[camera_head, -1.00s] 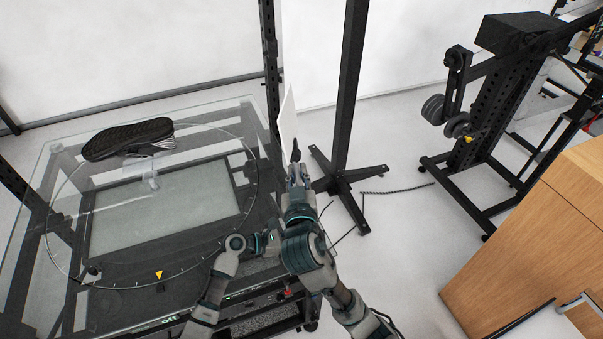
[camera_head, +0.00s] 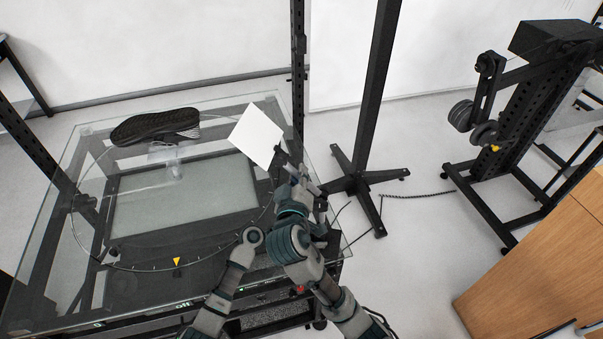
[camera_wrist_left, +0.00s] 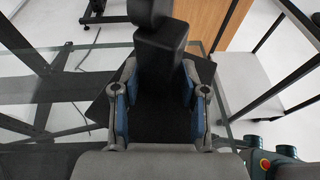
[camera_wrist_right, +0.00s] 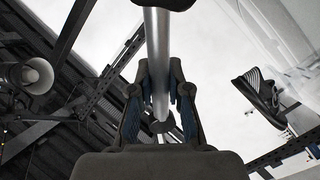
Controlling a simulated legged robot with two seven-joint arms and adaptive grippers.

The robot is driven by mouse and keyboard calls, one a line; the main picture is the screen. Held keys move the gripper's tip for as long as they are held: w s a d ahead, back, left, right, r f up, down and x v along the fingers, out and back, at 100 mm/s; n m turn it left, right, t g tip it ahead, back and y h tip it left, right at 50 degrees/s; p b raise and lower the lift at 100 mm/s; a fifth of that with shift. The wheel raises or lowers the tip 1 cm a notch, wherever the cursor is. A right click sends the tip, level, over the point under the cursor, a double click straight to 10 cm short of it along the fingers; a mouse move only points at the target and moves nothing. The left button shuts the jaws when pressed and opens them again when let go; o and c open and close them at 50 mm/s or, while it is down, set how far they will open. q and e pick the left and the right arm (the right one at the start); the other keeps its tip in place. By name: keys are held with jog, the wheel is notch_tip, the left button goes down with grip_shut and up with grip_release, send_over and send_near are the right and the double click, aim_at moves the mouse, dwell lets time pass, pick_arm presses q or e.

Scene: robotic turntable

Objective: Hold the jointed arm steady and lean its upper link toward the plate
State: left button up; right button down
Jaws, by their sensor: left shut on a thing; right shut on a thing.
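The white panel (camera_head: 257,135) of the jointed arm tilts left over the edge of the glass plate (camera_head: 85,235), its face visible in the head view. My right gripper (camera_head: 284,160) is beside the panel's lower right corner. In the right wrist view, its fingers (camera_wrist_right: 159,95) are shut on the arm's silver upper link (camera_wrist_right: 158,45). In the left wrist view, my left gripper (camera_wrist_left: 160,105) is shut around a black block (camera_wrist_left: 160,55), the arm's lower part. In the head view, my right arm hides my left gripper and the lower joints.
A black shoe (camera_head: 155,127) rests on a clear support (camera_head: 175,170) at the plate's far side. A black post (camera_head: 370,95) with a cross foot stands right of the table. A black weighted stand (camera_head: 490,170) and wooden cabinet (camera_head: 535,255) are farther right.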

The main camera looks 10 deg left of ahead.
jog(key=shift+w+f, duration=0.1)
jog(key=shift+f, duration=0.1)
jog(key=c, duration=1.1)
grip_release()
jog(key=shift+r, duration=0.1)
jog(key=s+r, duration=0.1)
jog(key=s, duration=1.1)
jog(key=shift+r, duration=0.25)
pick_arm(q)
jog(key=o, duration=0.9)
pick_arm(e)
jog(key=shift+w, duration=0.1)
